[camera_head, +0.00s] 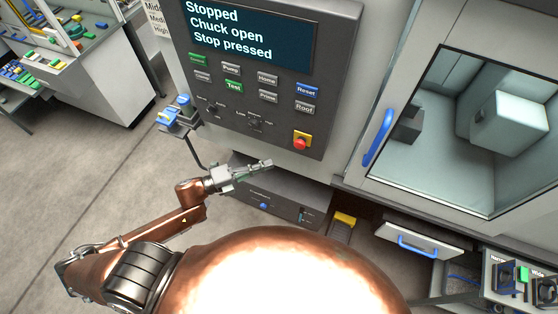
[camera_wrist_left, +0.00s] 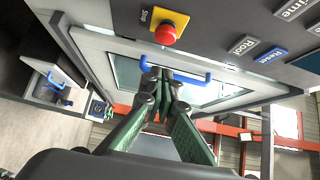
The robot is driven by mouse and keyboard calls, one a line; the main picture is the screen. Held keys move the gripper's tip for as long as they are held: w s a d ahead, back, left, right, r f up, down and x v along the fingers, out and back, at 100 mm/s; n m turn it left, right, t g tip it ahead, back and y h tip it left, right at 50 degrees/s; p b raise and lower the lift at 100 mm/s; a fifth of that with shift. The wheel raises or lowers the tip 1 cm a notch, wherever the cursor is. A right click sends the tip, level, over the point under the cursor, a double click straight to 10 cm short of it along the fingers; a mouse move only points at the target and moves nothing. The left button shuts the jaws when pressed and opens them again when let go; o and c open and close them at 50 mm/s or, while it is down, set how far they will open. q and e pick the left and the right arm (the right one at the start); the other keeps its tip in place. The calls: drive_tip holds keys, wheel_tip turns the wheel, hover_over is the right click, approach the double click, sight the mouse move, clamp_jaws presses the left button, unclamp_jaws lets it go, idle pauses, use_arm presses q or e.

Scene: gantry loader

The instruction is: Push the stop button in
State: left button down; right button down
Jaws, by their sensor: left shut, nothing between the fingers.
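The stop button is a red mushroom knob (camera_head: 300,143) on a yellow square base, low on the right of the dark control panel (camera_head: 335,90). The panel's screen (camera_head: 245,40) reads "Stopped, Chuck open, Stop pressed". In the left wrist view the red knob (camera_wrist_left: 165,34) shows above the fingertips, beside a "Stop" label. My left gripper (camera_head: 268,164) is shut and empty, below and left of the button, apart from it in the picture. Its green fingers meet at the tips in the left wrist view (camera_wrist_left: 164,82). My right gripper is in neither view.
Several other buttons, such as the blue Reset (camera_head: 307,90) and green Test (camera_head: 234,86), sit on the panel near the stop button. A windowed door with a blue handle (camera_head: 378,137) stands to the right. A grey box (camera_head: 285,203) lies below the panel.

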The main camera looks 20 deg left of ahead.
use_arm(q)
drive_tip(key=shift+v, duration=1.25)
drive_tip(key=shift+s+d, duration=0.1)
